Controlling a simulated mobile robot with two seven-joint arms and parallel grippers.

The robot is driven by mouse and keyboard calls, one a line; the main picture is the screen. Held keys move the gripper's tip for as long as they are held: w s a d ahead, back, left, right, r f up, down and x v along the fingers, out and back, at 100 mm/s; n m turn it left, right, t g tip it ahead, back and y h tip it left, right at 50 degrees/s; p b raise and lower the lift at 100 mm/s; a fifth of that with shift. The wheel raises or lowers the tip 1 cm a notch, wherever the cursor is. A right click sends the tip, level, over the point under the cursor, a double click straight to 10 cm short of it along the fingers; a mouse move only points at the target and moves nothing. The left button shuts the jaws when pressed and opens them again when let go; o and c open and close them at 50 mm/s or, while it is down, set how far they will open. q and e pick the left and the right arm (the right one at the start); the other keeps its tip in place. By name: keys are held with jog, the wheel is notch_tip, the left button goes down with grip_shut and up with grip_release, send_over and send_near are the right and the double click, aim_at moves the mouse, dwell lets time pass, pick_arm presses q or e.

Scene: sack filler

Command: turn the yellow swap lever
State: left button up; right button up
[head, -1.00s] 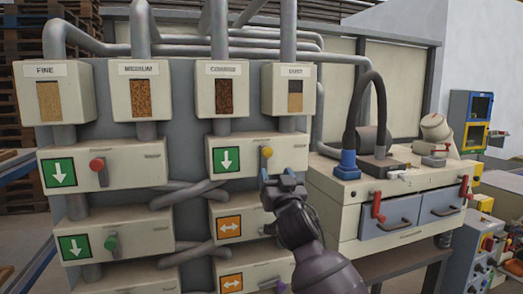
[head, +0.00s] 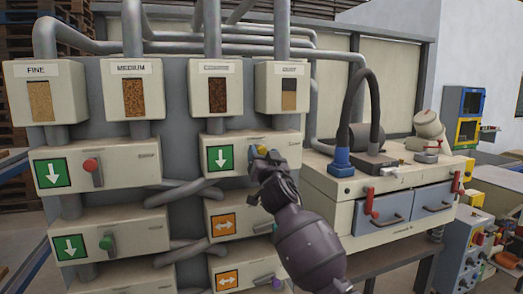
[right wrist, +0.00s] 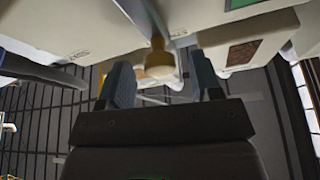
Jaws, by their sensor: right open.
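The yellow swap lever (head: 256,149) is on the front of the cream box at the upper right of the panel, beside a green down-arrow sign. Its round yellow knob shows in the head view; its lower part is hidden by my gripper. My right gripper (head: 262,158) is at the lever, just below and in front of the knob. In the right wrist view the lever's knob (right wrist: 160,62) lies between the two blue-grey fingers, which stand apart on each side. The right gripper (right wrist: 161,78) is open. My left gripper is not in view.
A red lever (head: 92,166) and a green lever (head: 107,243) are on boxes to the left. A purple knob (head: 276,283) is lower right. Orange-arrow boxes (head: 222,225) sit below the yellow lever. A workbench with drawers (head: 393,217) stands to the right.

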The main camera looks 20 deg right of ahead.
jog(key=shift+x, duration=1.1)
grip_shut()
